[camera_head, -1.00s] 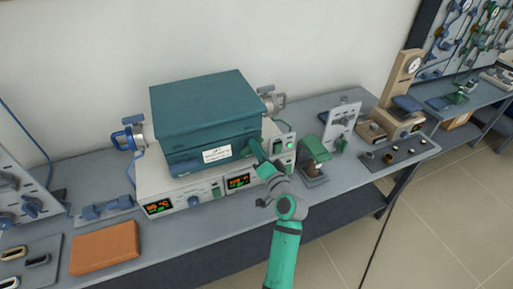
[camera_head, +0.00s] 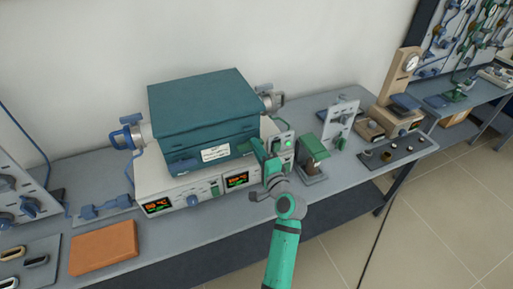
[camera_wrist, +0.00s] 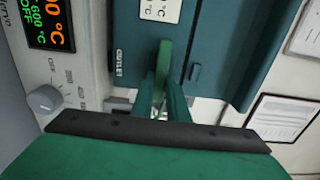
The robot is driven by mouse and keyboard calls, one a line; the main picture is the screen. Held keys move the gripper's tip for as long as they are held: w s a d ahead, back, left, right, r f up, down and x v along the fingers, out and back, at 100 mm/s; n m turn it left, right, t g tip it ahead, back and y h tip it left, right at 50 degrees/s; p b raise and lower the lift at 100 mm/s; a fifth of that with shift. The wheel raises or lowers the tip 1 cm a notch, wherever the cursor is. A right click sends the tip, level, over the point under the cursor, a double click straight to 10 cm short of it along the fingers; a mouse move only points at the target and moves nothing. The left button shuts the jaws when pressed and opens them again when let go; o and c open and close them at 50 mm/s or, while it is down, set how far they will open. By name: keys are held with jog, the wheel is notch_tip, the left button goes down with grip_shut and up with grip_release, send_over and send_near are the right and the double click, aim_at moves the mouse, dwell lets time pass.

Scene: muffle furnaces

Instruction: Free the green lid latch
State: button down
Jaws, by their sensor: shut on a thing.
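The teal furnace box (camera_head: 205,115) stands on a pale control base, its lid down. The green lid latch (camera_wrist: 164,58) shows in the wrist view as a narrow green bar against the box's front, near the lid seam. My gripper (camera_wrist: 163,92) has its two green fingers closed around the lower part of this bar. In the head view my gripper (camera_head: 262,154) is at the right end of the box's front, and there the latch cannot be told apart from the fingers. A small teal tab (camera_wrist: 195,72) sits beside the latch.
The control base (camera_head: 175,192) has lit displays and a knob (camera_wrist: 44,99) close to my gripper. A green-topped device (camera_head: 312,150) stands just right of my gripper. An orange block (camera_head: 103,247) lies at the front left of the grey bench.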

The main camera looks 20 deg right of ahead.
jog(key=shift+d, duration=0.15)
jog(key=c, duration=1.7)
grip_release()
jog(key=s, duration=1.1)
